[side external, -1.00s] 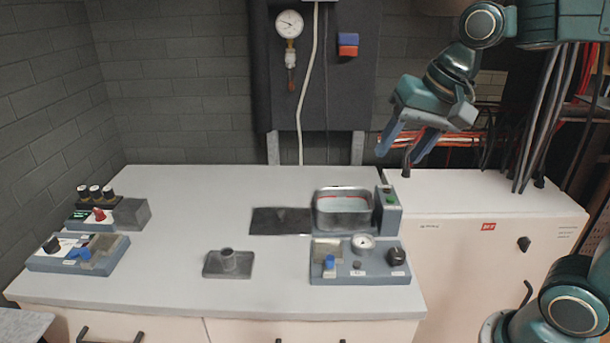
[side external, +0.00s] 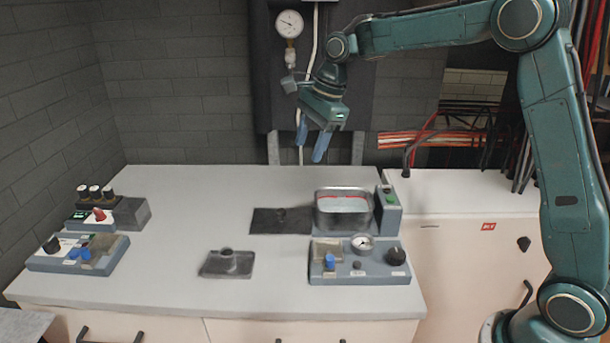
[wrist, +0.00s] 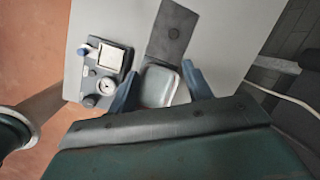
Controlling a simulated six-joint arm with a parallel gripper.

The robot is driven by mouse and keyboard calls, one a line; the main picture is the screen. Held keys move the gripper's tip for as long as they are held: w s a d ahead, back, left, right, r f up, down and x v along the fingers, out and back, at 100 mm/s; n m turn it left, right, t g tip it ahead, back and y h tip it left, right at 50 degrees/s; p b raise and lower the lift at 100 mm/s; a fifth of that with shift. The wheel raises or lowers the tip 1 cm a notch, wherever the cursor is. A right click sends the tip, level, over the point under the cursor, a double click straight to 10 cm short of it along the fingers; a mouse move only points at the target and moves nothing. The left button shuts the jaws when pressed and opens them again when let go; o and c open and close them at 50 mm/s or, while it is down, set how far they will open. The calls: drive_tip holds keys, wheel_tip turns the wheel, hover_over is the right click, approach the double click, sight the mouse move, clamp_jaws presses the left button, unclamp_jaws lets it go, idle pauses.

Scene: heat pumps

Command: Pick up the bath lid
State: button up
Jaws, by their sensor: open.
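My gripper (side external: 310,145) is open and empty, in the air above the back of the bench, well above the lid and bath.
A control box with gauge and knobs (side external: 345,274) sits in front of the bath. A dark block with a round stub (side external: 228,264) lies at the front middle. Switch boxes (side external: 78,253) stand at the left. A wall gauge (side external: 289,24) hangs behind my gripper. The bench's middle-left is clear.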

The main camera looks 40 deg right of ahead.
drive_tip(key=w+d+f+m, duration=0.1)
drive_tip(key=w+f+m, duration=0.3)
drive_tip(key=w+f, duration=0.2)
drive_tip(key=shift+f+m+g+y, duration=0.3)
drive_tip(key=shift+f+m, duration=0.1)
drive_tip(key=shift+f, duration=0.05)
drive_tip(key=shift+d+f, duration=0.1)
hover_over(281, 210)
drive_tip(key=s+d, duration=0.1)
drive_tip(key=d, duration=0.1)
drive_tip(key=shift+s+d+f+x, duration=0.1)
drive_tip(key=shift+s+d+x, duration=0.15)
drive_tip(key=shift+x, duration=1.05)
drive_tip(key=shift+s+d+f+x, duration=0.1)
drive_tip(key=shift+s+d+x, duration=0.1)
drive_tip(key=shift+x, duration=1.15)
drive_tip(key=shift+s+d+f+x, duration=0.15)
drive_tip(key=shift+d+x, duration=0.1)
drive_tip(key=shift+x, duration=1.05)
drive_tip(key=shift+x, duration=2.5)
drive_tip(key=shift+s+a, duration=0.1)
drive_tip(key=shift+a, duration=0.05)
drive_tip(key=shift+c, duration=0.4)
clamp_jaws()
